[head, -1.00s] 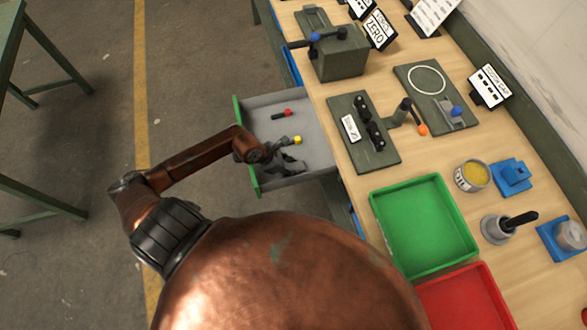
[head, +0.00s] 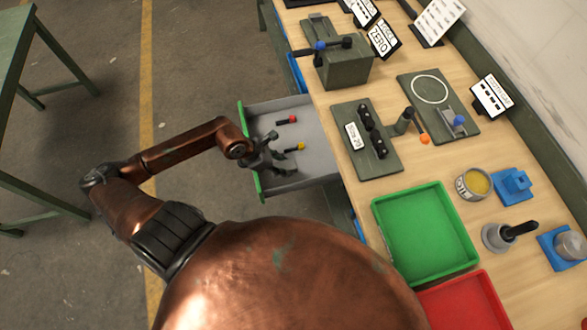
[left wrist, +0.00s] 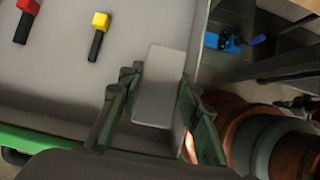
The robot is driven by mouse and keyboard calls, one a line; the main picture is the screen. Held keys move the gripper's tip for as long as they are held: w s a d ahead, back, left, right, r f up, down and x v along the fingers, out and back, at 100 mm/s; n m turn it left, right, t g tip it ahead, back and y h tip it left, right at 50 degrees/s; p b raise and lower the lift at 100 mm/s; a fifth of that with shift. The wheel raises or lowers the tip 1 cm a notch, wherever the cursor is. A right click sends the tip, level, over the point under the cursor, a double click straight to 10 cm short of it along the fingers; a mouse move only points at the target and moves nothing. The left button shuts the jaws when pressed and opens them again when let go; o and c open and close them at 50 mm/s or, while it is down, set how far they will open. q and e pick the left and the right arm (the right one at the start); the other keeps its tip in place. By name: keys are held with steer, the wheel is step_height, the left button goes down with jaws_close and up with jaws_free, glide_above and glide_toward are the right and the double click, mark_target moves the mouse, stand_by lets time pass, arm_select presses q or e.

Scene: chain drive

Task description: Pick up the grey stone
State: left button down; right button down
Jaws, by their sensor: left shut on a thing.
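The grey stone (left wrist: 160,85) shows in the left wrist view as a smooth, pale grey block between my two fingers. My left gripper (left wrist: 153,112) is shut on it, with a finger on each side. In the head view my left gripper (head: 270,156) is over the front part of the open drawer (head: 314,140), near its green front edge. The stone cannot be made out clearly in the head view, and I cannot tell how high it is above the drawer floor. My right gripper is not in view.
In the drawer lie a red-ended tool (head: 287,120) and a yellow-ended tool (head: 295,148). A green tray (head: 425,230) and a red tray (head: 462,305) stand on the bench to the right. Fixtures and signs fill the bench farther back.

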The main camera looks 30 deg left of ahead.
arm_select(q)
steer(key=s+a+r, duration=0.1)
steer(key=s+a, duration=0.1)
steer(key=s+a+r, duration=0.2)
steer(key=s+a+r+p, duration=0.1)
steer(key=s+a, duration=0.1)
steer(key=s, duration=0.1)
steer(key=shift+r, duration=0.2)
steer(key=shift+a, duration=0.1)
